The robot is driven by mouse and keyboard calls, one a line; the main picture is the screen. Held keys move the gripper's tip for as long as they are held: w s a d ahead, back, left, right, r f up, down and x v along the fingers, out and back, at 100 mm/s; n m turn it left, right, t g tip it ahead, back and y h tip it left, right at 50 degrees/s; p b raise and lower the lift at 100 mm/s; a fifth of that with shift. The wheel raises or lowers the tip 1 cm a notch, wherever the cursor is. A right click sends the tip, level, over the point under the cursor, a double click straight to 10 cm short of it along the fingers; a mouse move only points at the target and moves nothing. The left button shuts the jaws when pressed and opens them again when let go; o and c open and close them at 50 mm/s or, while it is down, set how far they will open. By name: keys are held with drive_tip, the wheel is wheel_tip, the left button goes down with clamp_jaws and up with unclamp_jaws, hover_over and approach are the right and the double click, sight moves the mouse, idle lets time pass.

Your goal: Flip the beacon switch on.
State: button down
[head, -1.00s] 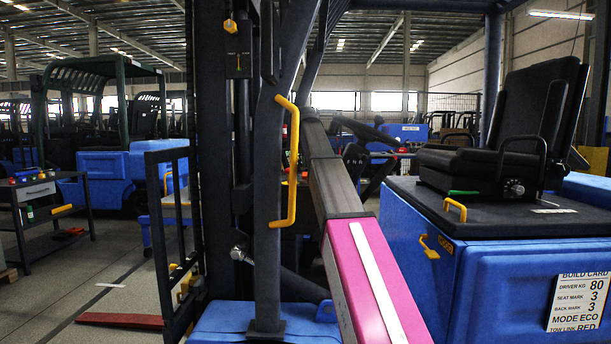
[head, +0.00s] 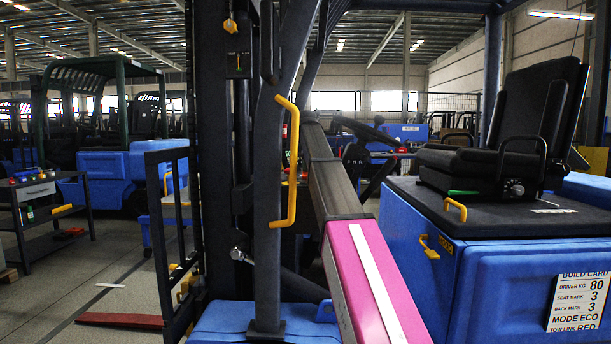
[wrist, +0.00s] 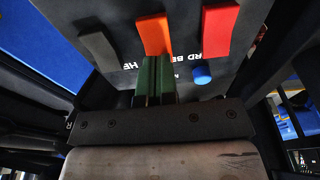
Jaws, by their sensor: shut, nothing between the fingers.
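In the wrist view a dark panel (wrist: 112,18) carries a row of rocker switches. The orange switch (wrist: 154,36) is in the middle, with a grey one (wrist: 98,52) to its left and a red one (wrist: 219,32) to its right. Upside-down lettering by the orange switch seems to start with BE, partly hidden by my fingers. My gripper (wrist: 154,84) has green fingers, shut and empty, at the near end of the orange switch. I cannot tell whether they touch it. In the head view the gripper and switches are hidden.
A blue knob (wrist: 202,75) sits near the red switch. In the head view the steering wheel (head: 365,130), black seat (head: 510,130) and yellow grab handle (head: 291,165) surround my arm. A build card (head: 577,302) is on the blue body.

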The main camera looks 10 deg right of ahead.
drive_tip(key=shift+f, duration=0.4)
drive_tip(key=shift+r, duration=0.1)
idle(0.3)
drive_tip(key=shift+r, duration=3.4)
